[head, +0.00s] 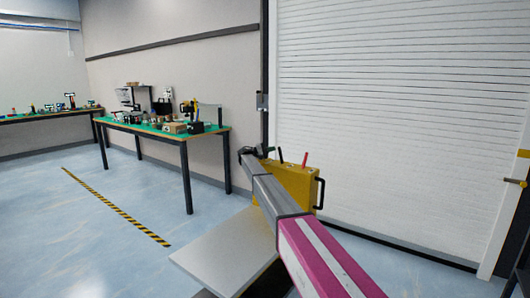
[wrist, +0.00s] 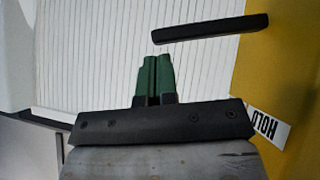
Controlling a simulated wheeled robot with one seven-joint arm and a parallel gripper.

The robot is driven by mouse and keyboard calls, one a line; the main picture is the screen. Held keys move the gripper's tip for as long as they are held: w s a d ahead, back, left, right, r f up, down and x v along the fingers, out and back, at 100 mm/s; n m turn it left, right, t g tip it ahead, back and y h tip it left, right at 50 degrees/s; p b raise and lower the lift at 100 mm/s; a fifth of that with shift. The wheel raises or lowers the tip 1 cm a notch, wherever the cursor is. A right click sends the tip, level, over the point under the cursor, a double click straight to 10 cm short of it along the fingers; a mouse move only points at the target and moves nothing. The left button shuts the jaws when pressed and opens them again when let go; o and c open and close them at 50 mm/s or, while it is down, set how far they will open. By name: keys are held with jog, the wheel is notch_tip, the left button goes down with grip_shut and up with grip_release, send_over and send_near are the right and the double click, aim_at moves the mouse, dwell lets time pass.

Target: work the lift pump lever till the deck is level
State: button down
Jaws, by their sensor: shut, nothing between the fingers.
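A yellow pump box (head: 300,182) stands behind my arm in the head view, and its yellow side also fills the right of the wrist view (wrist: 290,60). My gripper (wrist: 154,62) is shut and empty. A black bar (wrist: 210,33) lies just beyond the green fingertips, apparently apart from them.
A white roller shutter (head: 400,100) stands behind. A green-topped workbench (head: 150,128) with several items is at the left. The blue floor (head: 75,240) at left is clear, with a striped tape line (head: 115,207).

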jog(key=shift+s+d+r, duration=0.15)
jog(key=shift+s+d, duration=0.15)
jog(key=shift+d, duration=0.1)
